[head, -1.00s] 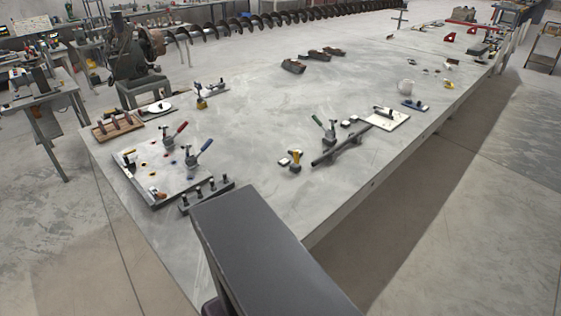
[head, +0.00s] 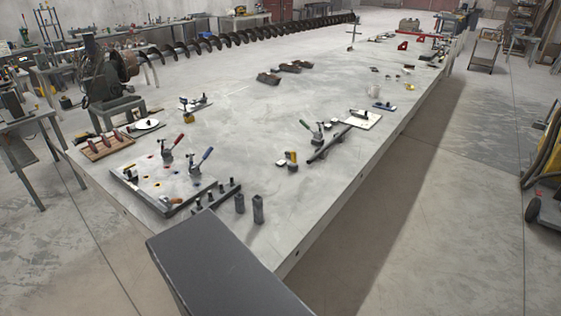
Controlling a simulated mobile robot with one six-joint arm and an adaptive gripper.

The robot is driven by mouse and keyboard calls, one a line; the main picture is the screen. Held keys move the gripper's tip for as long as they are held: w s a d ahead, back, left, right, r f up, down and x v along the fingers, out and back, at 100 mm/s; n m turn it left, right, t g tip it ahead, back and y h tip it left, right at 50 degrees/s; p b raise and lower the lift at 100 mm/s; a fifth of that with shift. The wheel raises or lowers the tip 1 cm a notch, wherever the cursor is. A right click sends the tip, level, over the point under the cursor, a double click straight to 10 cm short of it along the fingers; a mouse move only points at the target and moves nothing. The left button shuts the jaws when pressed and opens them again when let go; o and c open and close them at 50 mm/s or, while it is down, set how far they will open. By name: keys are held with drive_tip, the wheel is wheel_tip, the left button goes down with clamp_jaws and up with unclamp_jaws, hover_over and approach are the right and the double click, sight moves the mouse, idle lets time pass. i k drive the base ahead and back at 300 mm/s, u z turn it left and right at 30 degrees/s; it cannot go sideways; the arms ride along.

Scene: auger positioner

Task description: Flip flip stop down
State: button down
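My gripper is not in view. I cannot tell for certain which part is the flip stop. One small yellow and black part (head: 289,158) stands on the large grey table (head: 250,120), near its middle, beside a long dark bar (head: 330,144). Another small part with a yellow piece (head: 187,117) sits farther back, at the left of the table. Both are too small to tell whether a hinged arm is up or down. Nothing is seen touching either of them.
A base plate (head: 158,197) carries clamps with red (head: 178,140) and blue (head: 206,155) handles. A green-handled clamp (head: 306,126) is farther right. Two dark cylinders (head: 240,204) (head: 258,208) stand near the front edge. Floor along the table's right side (head: 400,220) is clear.

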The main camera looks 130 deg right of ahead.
sight(292, 153)
drive_tip(key=i, duration=0.15)
drive_tip(key=u, duration=0.25)
drive_tip(key=k, duration=0.15)
drive_tip(key=z, duration=3.1)
drive_tip(key=i, duration=1.15)
drive_tip(key=u, duration=0.05)
